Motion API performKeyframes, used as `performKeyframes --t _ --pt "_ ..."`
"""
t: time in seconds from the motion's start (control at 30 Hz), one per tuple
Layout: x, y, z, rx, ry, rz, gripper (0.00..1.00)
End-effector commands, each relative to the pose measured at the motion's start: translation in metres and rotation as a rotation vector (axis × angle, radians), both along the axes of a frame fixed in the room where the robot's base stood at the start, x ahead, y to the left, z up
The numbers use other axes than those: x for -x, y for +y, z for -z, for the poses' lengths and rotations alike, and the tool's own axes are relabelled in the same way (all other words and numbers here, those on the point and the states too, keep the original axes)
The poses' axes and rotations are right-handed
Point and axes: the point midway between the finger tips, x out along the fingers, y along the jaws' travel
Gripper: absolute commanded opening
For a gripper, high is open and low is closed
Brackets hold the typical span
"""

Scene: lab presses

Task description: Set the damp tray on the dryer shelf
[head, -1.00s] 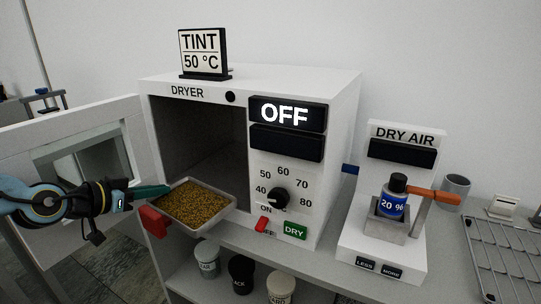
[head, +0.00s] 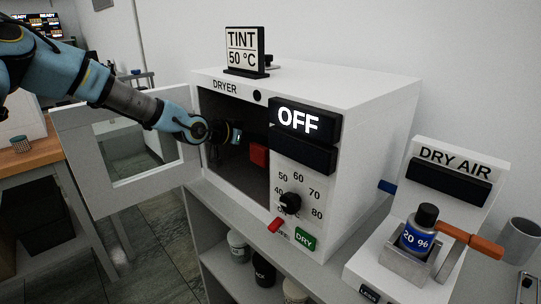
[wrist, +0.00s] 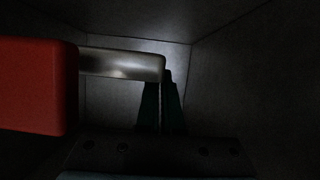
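My gripper (head: 224,135) reaches inside the open dryer (head: 235,190). The damp tray's red end block (head: 259,155) shows just right of the gripper, inside the chamber. In the wrist view the red block (wrist: 38,86) fills the left, and the tray's metal side (wrist: 120,64) runs right from it to my dark green fingers (wrist: 160,105). The fingers look nearly together at the tray's end, seemingly pinching it. The tray's grain, the shelf under it and any contact between them are hidden or too dark to see.
The dryer door (head: 125,150) stands open to the left, with my arm passing over it. The dryer display reads OFF (head: 305,120). The DRY AIR stand (head: 450,190) with a blue bottle (head: 418,232) is to the right. Jars (head: 238,248) stand on the lower shelf.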

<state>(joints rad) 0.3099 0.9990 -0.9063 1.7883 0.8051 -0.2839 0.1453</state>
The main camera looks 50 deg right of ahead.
Motion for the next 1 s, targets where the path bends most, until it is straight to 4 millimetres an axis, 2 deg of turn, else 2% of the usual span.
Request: performKeyframes --t 0.27,0.47,0.7,0.73,0.9,1.0 --pt "0.001 0.0 0.024 0.001 0.001 0.001 0.0" --pt "0.001 0.0 0.051 0.001 0.002 0.0 0.0" --pt "0.001 0.0 0.055 0.003 -0.002 0.001 0.0" --pt "0.001 0.0 0.055 0.002 -0.002 0.001 0.07" --pt "0.001 0.0 0.055 0.001 -0.001 0.0 0.26" --pt "0.001 0.0 0.055 0.001 0.0 0.001 0.34"
